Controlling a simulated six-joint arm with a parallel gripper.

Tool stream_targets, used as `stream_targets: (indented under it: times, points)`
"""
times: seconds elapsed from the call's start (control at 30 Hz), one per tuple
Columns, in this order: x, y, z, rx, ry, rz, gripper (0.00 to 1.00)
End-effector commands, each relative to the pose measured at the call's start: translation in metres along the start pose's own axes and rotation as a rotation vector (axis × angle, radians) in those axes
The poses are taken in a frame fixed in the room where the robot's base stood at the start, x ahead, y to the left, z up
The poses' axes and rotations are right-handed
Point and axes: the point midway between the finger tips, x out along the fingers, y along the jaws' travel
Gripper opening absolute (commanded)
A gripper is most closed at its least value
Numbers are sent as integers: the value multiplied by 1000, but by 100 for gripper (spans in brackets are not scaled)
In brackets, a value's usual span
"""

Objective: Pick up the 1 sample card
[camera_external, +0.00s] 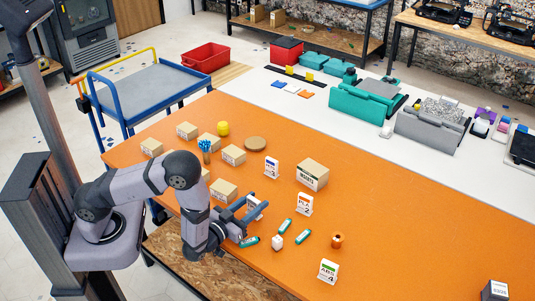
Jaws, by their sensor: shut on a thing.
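My gripper (251,208) is low over the orange table, left of its middle. It is shut on a white sample card (255,202), which shows upright between its fingers. The fingers hide part of this card, and its number cannot be read. Other white sample cards stand upright on the table. One with a purple mark (271,167) is farther back. One with an orange mark (304,205) is to the right of my gripper. One with a green mark (328,271), which seems to read 4, is near the front edge.
Several cardboard boxes (233,155) stand behind and left of my gripper, with a larger box (312,174) to the right. The orange table's right part (430,220) is mostly clear.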

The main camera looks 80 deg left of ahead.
Motion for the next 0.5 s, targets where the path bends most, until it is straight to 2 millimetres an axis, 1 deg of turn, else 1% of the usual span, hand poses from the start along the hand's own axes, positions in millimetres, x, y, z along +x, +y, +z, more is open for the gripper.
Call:
stream_targets:
  times: [0.23, 0.5]
  points:
    - [0, 0, -20, -3, 2, 0, 17]
    - [0, 0, -51, -4, 3, 1, 17]
